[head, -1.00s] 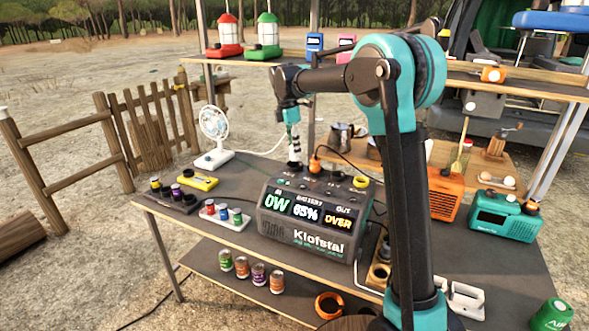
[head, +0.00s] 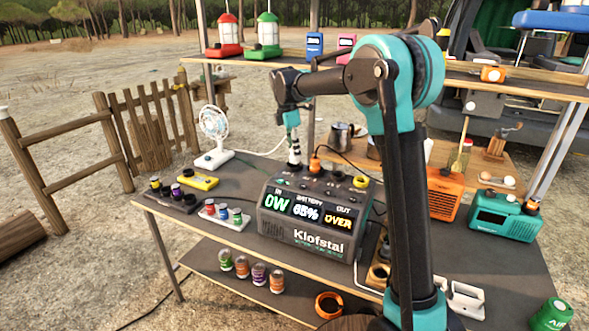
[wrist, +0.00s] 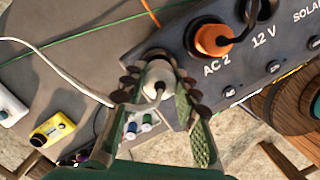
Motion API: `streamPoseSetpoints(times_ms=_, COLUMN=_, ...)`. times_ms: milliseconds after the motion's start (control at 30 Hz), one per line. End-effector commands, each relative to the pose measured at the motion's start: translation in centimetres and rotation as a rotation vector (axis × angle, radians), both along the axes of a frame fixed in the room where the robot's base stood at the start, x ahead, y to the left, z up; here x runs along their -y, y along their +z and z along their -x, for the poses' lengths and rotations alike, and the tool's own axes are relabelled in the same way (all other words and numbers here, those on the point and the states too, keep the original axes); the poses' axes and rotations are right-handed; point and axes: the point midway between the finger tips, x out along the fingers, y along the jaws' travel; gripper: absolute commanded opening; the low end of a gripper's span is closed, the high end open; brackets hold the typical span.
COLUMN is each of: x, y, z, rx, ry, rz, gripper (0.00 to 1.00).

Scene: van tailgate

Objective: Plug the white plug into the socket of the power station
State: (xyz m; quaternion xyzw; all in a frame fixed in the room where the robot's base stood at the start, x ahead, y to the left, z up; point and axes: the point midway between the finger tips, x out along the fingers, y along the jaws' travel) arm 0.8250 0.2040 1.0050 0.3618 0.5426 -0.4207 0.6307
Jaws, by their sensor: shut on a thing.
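The power station (head: 310,243) stands on the table, its sockets on the top face and its display lit. My gripper (head: 295,160) is over its back left top edge, pointing down. In the wrist view my gripper (wrist: 158,88) is shut on the white plug (wrist: 158,76), with one finger on each side. A dark round rim shows just behind the plug. The fingers and plug hide what is beneath, so I cannot tell whether the plug is in a socket or above it.
An orange plug (wrist: 212,38) sits in AC 2, close to my right finger; it also shows in the head view (head: 315,163). A white fan (head: 214,135) stands behind left. A yellow device (head: 198,181) and small cans (head: 222,212) lie left. A shelf hangs behind.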

Motion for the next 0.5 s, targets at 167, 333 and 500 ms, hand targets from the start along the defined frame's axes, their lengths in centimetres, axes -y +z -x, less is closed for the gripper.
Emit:
streamPoseSetpoints(times_ms=167, x=0.0, y=-0.5, z=0.0, rx=0.000, ry=0.000, rz=0.000, gripper=0.00)
streamPoseSetpoints(times_ms=333, x=0.0, y=-1.0, z=0.0, rx=0.000, ry=0.000, rz=0.000, gripper=0.00)
streamPoseSetpoints(times_ms=500, x=0.0, y=-1.4, z=0.0, rx=0.000, ry=0.000, rz=0.000, gripper=0.00)
